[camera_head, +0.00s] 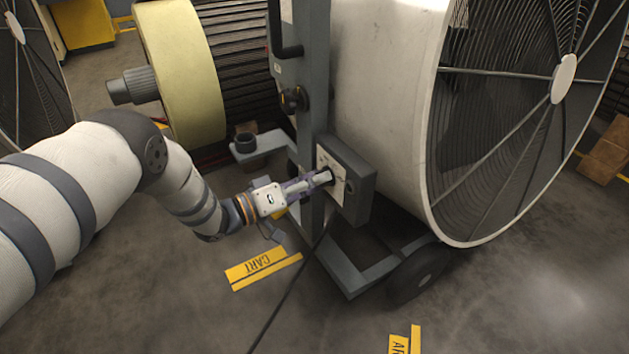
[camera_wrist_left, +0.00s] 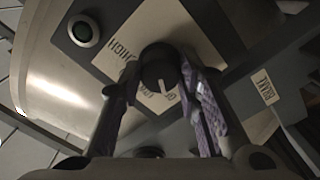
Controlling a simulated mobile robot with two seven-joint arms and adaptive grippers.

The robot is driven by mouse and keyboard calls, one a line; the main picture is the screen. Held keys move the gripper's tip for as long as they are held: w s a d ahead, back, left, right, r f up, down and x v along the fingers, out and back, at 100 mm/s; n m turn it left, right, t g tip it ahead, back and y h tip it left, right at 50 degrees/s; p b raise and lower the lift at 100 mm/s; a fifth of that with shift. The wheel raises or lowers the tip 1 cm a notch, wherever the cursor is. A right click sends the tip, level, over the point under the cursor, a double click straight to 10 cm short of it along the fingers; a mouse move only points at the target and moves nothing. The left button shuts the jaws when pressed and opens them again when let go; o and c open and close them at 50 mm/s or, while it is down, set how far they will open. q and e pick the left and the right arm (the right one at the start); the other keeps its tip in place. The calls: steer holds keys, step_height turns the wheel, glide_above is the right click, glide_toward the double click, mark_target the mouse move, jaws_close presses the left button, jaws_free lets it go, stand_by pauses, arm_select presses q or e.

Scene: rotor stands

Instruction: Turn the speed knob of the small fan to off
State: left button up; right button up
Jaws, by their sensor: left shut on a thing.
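A grey control box (camera_head: 357,183) with a pale label plate sits on the upright of a wheeled stand, beside a white drum fan (camera_head: 385,90). In the left wrist view, the dark round speed knob (camera_wrist_left: 158,64) stands out from the label plate (camera_wrist_left: 195,32). Its white pointer points down in the picture, between the LOW lettering and a partly covered label starting with O. HIGH is at its upper left. My left gripper (camera_head: 325,178) is shut on the knob, a finger on each side; it also shows in the left wrist view (camera_wrist_left: 162,85). My right gripper is not in view.
A dark cable (camera_head: 288,285) hangs from the box to the floor. A stand wheel (camera_head: 418,275) is below the drum. A yellow-rimmed machine (camera_head: 180,70) stands behind my left arm. The front floor is mostly clear.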

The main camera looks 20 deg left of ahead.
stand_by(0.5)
arm_select(q)
steer(key=o, duration=1.1)
steer(key=shift+o, duration=0.2)
steer(key=v, duration=1.2)
